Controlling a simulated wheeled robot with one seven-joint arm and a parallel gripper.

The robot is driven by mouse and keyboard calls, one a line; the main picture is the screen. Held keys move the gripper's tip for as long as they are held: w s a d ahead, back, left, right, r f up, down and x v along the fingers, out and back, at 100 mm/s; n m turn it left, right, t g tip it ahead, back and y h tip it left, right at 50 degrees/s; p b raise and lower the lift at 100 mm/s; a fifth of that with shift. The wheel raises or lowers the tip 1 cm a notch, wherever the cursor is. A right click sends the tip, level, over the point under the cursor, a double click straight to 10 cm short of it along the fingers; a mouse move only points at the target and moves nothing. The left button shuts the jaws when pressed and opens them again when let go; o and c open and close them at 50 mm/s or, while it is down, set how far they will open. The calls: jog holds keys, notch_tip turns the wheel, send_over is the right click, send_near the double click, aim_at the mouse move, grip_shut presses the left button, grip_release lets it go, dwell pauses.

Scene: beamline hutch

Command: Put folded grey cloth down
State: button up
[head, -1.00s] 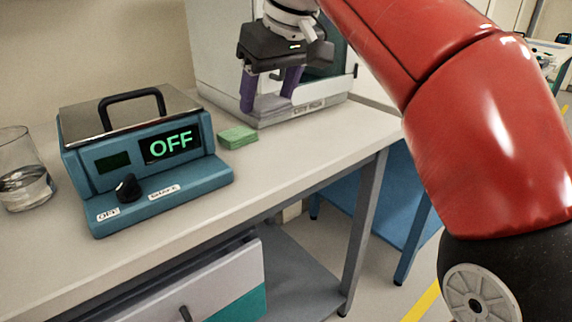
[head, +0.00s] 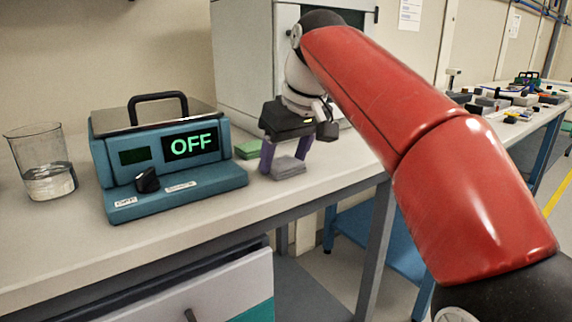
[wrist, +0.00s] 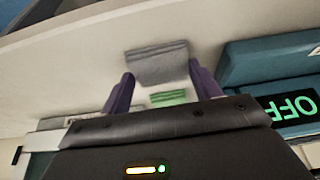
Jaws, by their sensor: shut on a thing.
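The folded grey cloth (head: 288,167) is a small flat pad between the purple fingers of my gripper (head: 284,160). My gripper points down and is shut on the cloth. The cloth is at or just above the bench top (head: 340,172), near its front edge; I cannot tell if it touches. In the wrist view the grey cloth (wrist: 157,63) shows between the two fingertips (wrist: 160,82), against the pale bench top.
A folded green cloth (head: 248,149) lies just behind and left of the grey one. A blue hotplate (head: 165,180) reading OFF stands to the left, with a beaker of liquid (head: 45,170) beyond it. A white cabinet (head: 245,60) stands behind. Bench right of my gripper is clear.

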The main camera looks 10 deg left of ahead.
jog(key=o, duration=1)
jog(key=shift+f, duration=0.2)
jog(key=p+v, duration=0.2)
jog(key=v, duration=0.6)
jog(key=shift+s+a, duration=0.25)
jog(key=shift+a, duration=0.1)
